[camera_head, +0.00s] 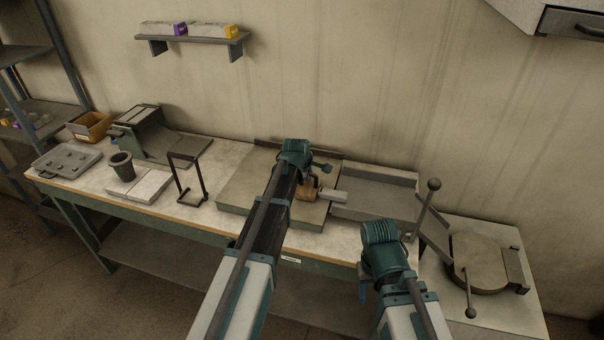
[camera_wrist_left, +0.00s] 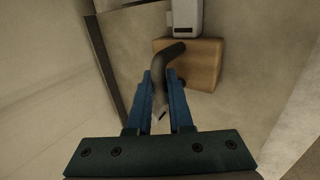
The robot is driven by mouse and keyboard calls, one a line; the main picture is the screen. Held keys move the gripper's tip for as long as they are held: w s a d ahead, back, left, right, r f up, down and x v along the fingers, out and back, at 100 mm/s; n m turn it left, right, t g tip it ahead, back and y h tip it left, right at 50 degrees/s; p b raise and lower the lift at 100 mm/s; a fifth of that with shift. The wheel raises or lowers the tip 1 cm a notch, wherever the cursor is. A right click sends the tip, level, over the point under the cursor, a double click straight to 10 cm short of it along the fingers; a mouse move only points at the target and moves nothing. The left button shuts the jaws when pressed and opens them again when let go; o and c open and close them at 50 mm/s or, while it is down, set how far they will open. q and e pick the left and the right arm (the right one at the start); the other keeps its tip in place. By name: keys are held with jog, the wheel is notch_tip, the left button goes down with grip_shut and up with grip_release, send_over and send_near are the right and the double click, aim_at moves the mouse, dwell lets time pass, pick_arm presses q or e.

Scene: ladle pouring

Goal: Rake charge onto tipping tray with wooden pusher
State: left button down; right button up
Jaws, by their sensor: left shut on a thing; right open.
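My left gripper (camera_wrist_left: 160,100) is shut on the dark bent handle (camera_wrist_left: 170,65) of the wooden pusher. The pusher's tan block (camera_wrist_left: 204,62) shows beyond the fingers, and in the head view (camera_head: 308,193) it is low over the square stone-topped slab (camera_head: 240,193). A pale bar-like piece (camera_head: 335,196), perhaps the charge, lies just right of the block, at the slab's right edge near the grey tray (camera_head: 372,205). It also shows in the wrist view (camera_wrist_left: 187,15), close to the block; contact is unclear. My right gripper (camera_head: 362,290) is open at the bench's front edge, its fingers mostly hidden.
A lever with a round knob (camera_head: 433,185) rises at the tray's right end. A round plate (camera_head: 478,262) lies beyond it on a side table. A black wire stand (camera_head: 188,180), dark cup (camera_head: 121,166) and pale blocks (camera_head: 150,187) stand left of the slab.

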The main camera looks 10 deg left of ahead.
pick_arm(q)
jog(key=shift+s+d, duration=0.15)
jog(key=shift+d, duration=3.75)
jog(key=shift+s+d, duration=0.15)
jog(key=shift+d, duration=3.75)
jog(key=shift+a, duration=1.1)
notch_tip(320, 180, up, 7)
jog(key=p, duration=0.7)
jog(key=shift+a, duration=0.4)
pick_arm(e)
notch_tip(320, 180, up, 7)
